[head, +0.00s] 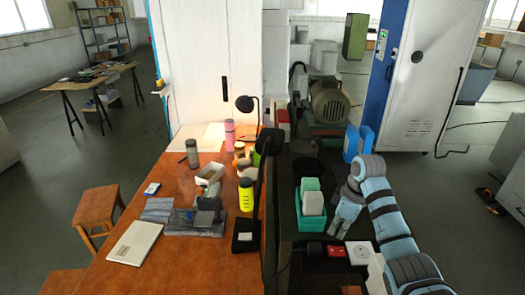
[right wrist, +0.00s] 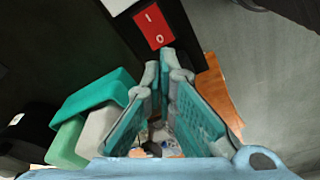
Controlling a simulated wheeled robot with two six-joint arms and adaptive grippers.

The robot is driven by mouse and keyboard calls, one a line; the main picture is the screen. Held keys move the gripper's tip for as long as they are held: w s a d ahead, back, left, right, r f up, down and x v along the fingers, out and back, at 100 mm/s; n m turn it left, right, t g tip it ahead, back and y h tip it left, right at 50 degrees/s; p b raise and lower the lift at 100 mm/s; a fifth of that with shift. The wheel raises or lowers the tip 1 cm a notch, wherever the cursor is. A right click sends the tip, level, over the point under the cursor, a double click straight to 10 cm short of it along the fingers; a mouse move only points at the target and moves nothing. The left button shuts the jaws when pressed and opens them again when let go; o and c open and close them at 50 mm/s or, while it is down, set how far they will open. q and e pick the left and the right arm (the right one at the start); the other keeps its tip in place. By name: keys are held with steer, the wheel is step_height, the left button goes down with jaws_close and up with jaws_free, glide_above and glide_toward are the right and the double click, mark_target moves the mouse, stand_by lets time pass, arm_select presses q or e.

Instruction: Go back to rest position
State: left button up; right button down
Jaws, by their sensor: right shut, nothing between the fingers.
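My right gripper (head: 338,230) hangs above the dark bench (head: 297,250), to the right of a teal container, with its arm coming in from the right. In the right wrist view its fingers (right wrist: 168,62) converge with nothing between them, so it is shut and empty. My left gripper does not show in either view.
The teal container (head: 318,223) holds a green block (head: 310,184) and a pale block (head: 313,203). A red switch (head: 315,250) and a white socket plate (head: 359,253) lie near the gripper. A wooden desk (head: 165,262) with clutter is at left.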

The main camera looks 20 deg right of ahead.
steer(key=w+a+r+n+t+y, duration=0.1)
steer(key=w+a+n+t+y, duration=0.25)
steer(key=a, duration=0.45)
steer(key=w+a+r+n+t+y, duration=0.2)
steer(key=w+a+n+t+y, duration=0.15)
steer(key=a, duration=0.35)
step_height(320, 180, up, 12)
steer(key=s+a+r+m+t, duration=0.1)
steer(key=s+m+t, duration=0.25)
steer(key=t, duration=0.85)
steer(key=s+d+f+m+t+h, duration=0.1)
steer(key=s+d+f+m+h, duration=0.15)
steer(key=d+m+h, duration=0.55)
steer(key=s+d+f+m+g+h, duration=0.4)
steer(key=s+f+m+g+h, duration=0.2)
steer(key=s+f+g, duration=0.45)
steer(key=s+a+f+n+g+y, duration=0.1)
steer(key=s+a+f+g+y, duration=0.2)
steer(key=s+f, duration=0.45)
steer(key=s+a+f+n+g+y, duration=0.2)
steer(key=s+a+f+g, duration=0.25)
steer(key=s+f, duration=0.35)
steer(key=s+f+g+b, duration=0.1)
steer(key=s+f+b, duration=0.25)
steer(key=f, duration=1.75)
steer(key=s+d+f+g+b, duration=0.1)
steer(key=s+f+b, duration=0.1)
steer(key=s+f, duration=1.3)
steer(key=shift+f, duration=0.5)
